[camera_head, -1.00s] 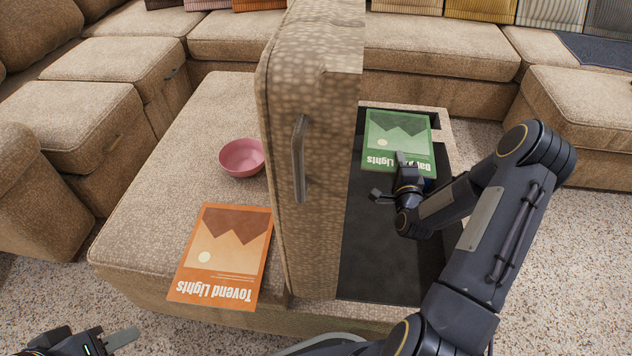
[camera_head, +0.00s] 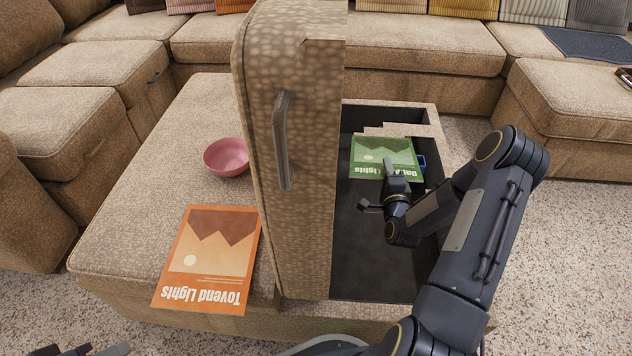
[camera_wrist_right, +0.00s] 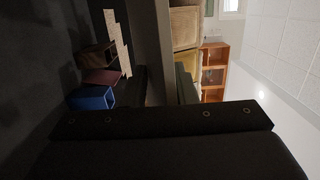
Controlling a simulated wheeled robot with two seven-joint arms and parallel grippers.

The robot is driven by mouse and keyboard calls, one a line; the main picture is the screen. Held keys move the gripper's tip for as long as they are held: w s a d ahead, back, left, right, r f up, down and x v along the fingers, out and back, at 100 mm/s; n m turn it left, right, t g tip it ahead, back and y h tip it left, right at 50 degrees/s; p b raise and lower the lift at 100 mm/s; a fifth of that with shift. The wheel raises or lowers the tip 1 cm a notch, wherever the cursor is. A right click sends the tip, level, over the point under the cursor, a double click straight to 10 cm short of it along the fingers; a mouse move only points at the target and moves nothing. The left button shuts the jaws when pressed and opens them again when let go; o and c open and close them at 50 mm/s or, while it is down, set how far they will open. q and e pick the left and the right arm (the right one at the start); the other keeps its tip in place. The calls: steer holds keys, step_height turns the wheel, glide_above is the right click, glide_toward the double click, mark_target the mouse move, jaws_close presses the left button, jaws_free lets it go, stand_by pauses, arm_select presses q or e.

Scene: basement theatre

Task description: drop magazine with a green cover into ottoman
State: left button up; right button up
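The green-covered magazine (camera_head: 385,155) lies inside the open compartment of the ottoman (camera_head: 180,115), towards its far end. My right gripper (camera_head: 378,187) is over the compartment just in front of the magazine. Its fingers are spread, with nothing seen between them; one fingertip overlaps the magazine's near edge in the head view, and I cannot tell whether they touch. The right wrist view shows the dark interior and no green cover. My left gripper (camera_head: 95,350) is barely in view at the bottom left, mostly cut off.
The raised ottoman lid (camera_head: 305,150) stands upright left of the compartment. An orange magazine (camera_head: 210,255) and a pink bowl (camera_head: 227,157) are on the ottoman's left top. A blue object (camera_head: 421,163) sits in the compartment beside the green magazine. Sofas surround the back and left.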

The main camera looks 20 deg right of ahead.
steer(key=shift+o, duration=1)
steer(key=p+v, duration=0.2)
steer(key=v, duration=0.6)
